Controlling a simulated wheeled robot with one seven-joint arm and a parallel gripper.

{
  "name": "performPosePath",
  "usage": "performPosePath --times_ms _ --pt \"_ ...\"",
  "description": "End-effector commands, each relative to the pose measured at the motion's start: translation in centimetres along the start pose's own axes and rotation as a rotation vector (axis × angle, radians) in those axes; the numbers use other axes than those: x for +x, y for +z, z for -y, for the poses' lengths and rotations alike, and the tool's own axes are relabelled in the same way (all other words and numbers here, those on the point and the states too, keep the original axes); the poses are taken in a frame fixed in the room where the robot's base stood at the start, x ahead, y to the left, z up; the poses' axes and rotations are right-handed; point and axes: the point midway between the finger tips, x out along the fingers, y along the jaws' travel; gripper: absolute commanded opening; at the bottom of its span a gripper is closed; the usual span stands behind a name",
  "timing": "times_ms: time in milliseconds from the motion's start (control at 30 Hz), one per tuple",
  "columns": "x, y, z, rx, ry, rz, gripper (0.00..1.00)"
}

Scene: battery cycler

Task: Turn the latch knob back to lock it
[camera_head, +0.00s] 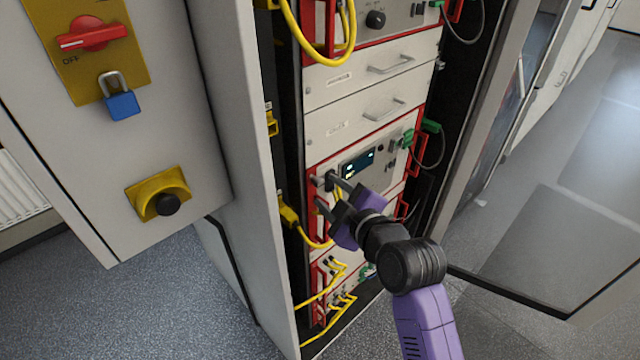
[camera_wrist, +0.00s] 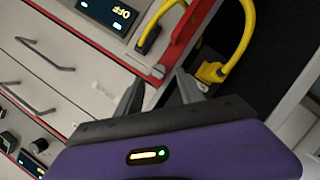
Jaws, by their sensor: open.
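My gripper (camera_head: 326,192) is open at the left front edge of a red-framed rack module (camera_head: 383,150) with a small dark display. In the wrist view, the open fingers (camera_wrist: 158,85) point at that module's corner. A small pale knob-like part (camera_wrist: 158,70), likely the latch knob, shows there just beyond and between the fingertips. Nothing is visibly gripped. I cannot tell whether the fingers touch it or which way it is turned. In the head view, the fingers and purple gripper body cover that corner.
A yellow cable plug (camera_wrist: 148,42) sits in the module close to the fingers, and another yellow plug (camera_wrist: 210,72) is to their right. The cabinet side with a blue padlock (camera_head: 123,105) stands left; an open glass door (camera_head: 560,230) stands right.

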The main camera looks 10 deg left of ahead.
Motion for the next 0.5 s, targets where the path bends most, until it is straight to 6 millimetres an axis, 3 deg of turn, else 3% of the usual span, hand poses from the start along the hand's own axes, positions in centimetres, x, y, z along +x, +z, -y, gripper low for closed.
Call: performPosePath --times_ms 200,500 --pt "3.0 -0.1 -0.1 0.000 0.000 -0.001 0.45" --pt "4.5 0.0 0.0 0.001 0.001 0.000 0.45"
